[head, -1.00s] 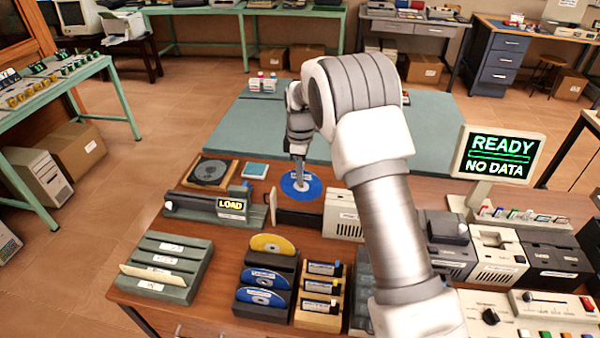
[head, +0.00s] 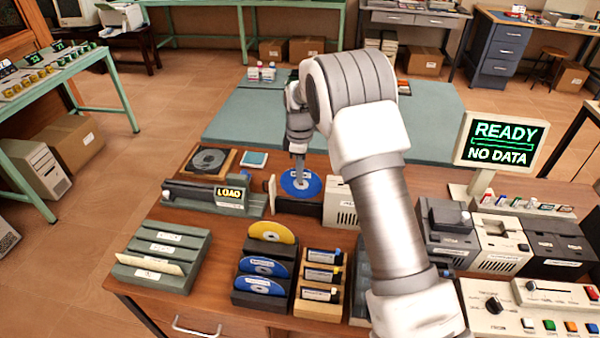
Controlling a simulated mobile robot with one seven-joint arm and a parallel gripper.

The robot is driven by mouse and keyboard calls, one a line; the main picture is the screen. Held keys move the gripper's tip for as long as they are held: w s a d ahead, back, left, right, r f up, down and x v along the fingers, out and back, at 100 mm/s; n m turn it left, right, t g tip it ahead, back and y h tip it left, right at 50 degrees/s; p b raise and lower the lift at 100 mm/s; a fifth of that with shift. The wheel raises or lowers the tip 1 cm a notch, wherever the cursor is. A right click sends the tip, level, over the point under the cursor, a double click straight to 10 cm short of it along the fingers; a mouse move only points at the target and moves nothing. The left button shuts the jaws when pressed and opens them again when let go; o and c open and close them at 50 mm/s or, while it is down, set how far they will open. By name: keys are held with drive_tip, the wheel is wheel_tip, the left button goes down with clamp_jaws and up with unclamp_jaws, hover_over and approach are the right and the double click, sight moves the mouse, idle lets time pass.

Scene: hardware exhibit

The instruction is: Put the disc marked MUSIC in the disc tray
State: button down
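A blue disc (head: 313,184) with a pale label lies at a black disc drive (head: 297,207) in the middle of the bench; whether it is fully seated in the tray is unclear. Its label is too small to read. My gripper (head: 300,174) points down over the disc's middle, with its narrow fingertips at or just above it. I cannot tell whether the fingers grip the disc. A dark rack (head: 262,301) at the front holds a yellow disc (head: 272,233) and two blue discs (head: 263,267), (head: 260,285), their labels unreadable.
A cartridge stand (head: 320,308) is right of the rack, a green slotted holder (head: 160,262) left. A LOAD device (head: 212,198) stands left of the drive. A screen (head: 500,143) reads READY, NO DATA. The green mat (head: 245,118) behind is mostly clear.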

sight(300, 188)
drive_tip(key=shift+f+b, duration=0.45)
drive_tip(key=shift+f, duration=0.15)
idle(1.3)
drive_tip(key=shift+f+b, duration=1.5)
drive_tip(key=shift+f, duration=0.95)
drive_tip(key=c, duration=1)
unclamp_jaws()
drive_tip(key=shift+r+p, duration=2.35)
drive_tip(key=shift+r, duration=1.7)
